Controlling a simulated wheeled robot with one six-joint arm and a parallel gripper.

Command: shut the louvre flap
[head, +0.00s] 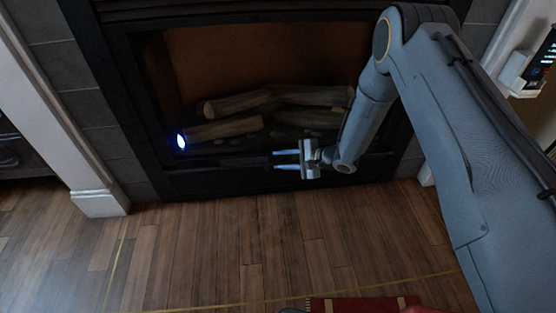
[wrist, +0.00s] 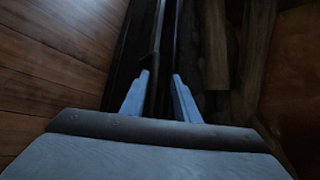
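The louvre flap cannot be told apart clearly. A dark horizontal bar (head: 232,160) runs along the bottom front of the fireplace, below the logs, and may be the flap. How far it stands open cannot be told. My gripper (head: 274,160) is at this bar, its two fingers pointing left along it and apart from each other. In the wrist view my gripper (wrist: 158,82) is open, with dark long bars (wrist: 160,45) running away beyond and between the fingertips. Whether the fingers touch a bar cannot be told.
Logs (head: 225,128) lie in the fireplace behind the bar. A small bright bluish light (head: 181,142) shows at its left. A white pillar (head: 98,200) stands to the left. The wooden floor (head: 230,245) in front is mostly clear, with a red thing (head: 365,304) at the bottom edge.

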